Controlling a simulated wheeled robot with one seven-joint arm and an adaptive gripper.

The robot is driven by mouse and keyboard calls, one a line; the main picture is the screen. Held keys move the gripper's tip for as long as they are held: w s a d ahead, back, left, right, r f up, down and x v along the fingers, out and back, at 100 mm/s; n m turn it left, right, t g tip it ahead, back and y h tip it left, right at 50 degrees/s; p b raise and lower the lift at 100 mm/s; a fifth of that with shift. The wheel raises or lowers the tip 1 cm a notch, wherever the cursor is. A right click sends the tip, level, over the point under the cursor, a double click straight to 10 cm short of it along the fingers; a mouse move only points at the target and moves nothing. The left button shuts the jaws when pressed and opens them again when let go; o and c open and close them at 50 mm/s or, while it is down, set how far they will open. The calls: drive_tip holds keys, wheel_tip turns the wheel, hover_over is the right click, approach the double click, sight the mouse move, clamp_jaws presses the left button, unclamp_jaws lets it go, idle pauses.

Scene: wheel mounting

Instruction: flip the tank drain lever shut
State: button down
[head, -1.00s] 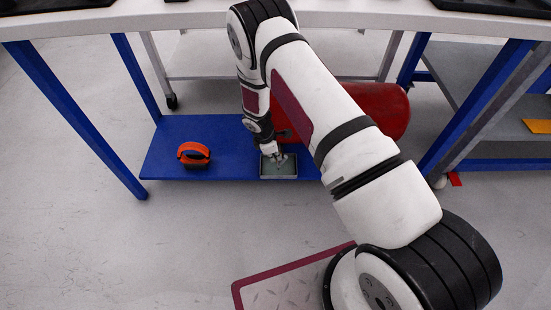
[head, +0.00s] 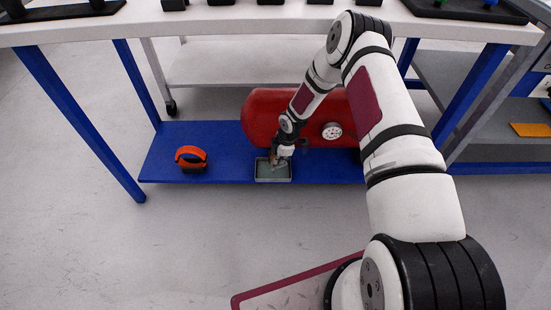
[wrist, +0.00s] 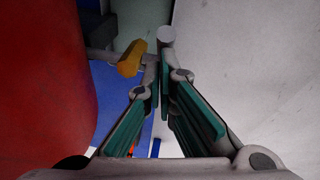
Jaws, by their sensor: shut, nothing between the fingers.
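The red tank (head: 262,112) lies on its side on the blue lower shelf, and its side fills the left of the wrist view (wrist: 45,85). In the wrist view, the amber drain lever (wrist: 130,59) sits beside a grey pipe (wrist: 101,53) coming from the tank side. My gripper (wrist: 161,72) is shut and empty, its fingertips just right of the lever; I cannot tell whether they touch it. In the head view my gripper (head: 276,156) is low in front of the tank, over the shallow tray (head: 273,178). The lever is too small there to judge its position.
An orange and black object (head: 192,158) stands on the blue shelf (head: 225,140), left of the tray. The tank bears a white round gauge (head: 332,131). The white table top (head: 230,30) hangs above, with blue legs (head: 85,130) at the sides.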

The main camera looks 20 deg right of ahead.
sight(287, 162)
drive_tip(key=shift+s+d+f+b, duration=0.15)
drive_tip(key=shift+d+f, duration=0.1)
drive_tip(key=shift+d, duration=0.2)
drive_tip(key=shift+s+d+f+b, duration=0.15)
drive_tip(key=shift+d+f, duration=0.1)
drive_tip(key=shift+d, duration=0.2)
drive_tip(key=shift+s+d+f+b, duration=0.2)
drive_tip(key=shift+d+f+b, duration=0.25)
drive_tip(key=shift+d+f, duration=0.25)
drive_tip(key=shift+d, duration=0.1)
